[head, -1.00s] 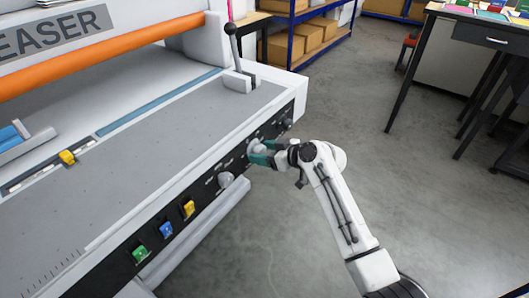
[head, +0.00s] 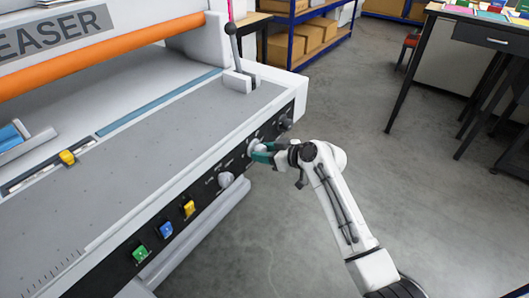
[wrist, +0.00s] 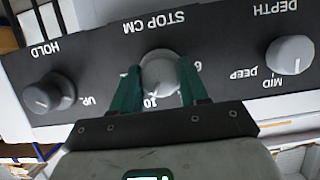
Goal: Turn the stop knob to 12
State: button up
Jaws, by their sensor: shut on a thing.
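The stop knob (wrist: 160,72) is a round pale knob under the label "STOP CM", which appears upside down in the wrist view. The numbers 10 and 6 show beside it; the rest of the scale is hidden by the fingers, and I cannot clearly read its pointer. My gripper (wrist: 158,80) is shut on the knob, with one teal finger on each side. In the head view, the stop knob (head: 256,145) is partly behind the teal fingers of my gripper (head: 264,153), on the machine's front panel.
A hold knob (wrist: 49,94) and a depth knob (wrist: 290,54) flank the stop knob. Green (head: 140,253), blue (head: 166,229) and yellow (head: 189,208) buttons sit further along the panel. A lever (head: 235,50) stands on the machine top.

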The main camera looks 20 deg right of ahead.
jog(key=shift+f+m, duration=0.1)
jog(key=shift+m, duration=0.2)
jog(key=m+g+y+b, duration=0.1)
jog(key=m+y+b, duration=0.1)
jog(key=m, duration=0.1)
jog(key=m+g+y+b, duration=0.1)
jog(key=m+y+b, duration=0.2)
jog(key=m, duration=0.1)
jog(key=shift+w+d+m, duration=0.1)
jog(key=shift+d+m, duration=0.05)
jog(key=shift+m, duration=0.15)
dwell(0.5)
jog(key=o, duration=1)
jog(key=shift+d, duration=0.1)
jog(key=v, duration=1)
jog(key=shift+d+p, duration=0.25)
jog(key=shift+p, duration=0.05)
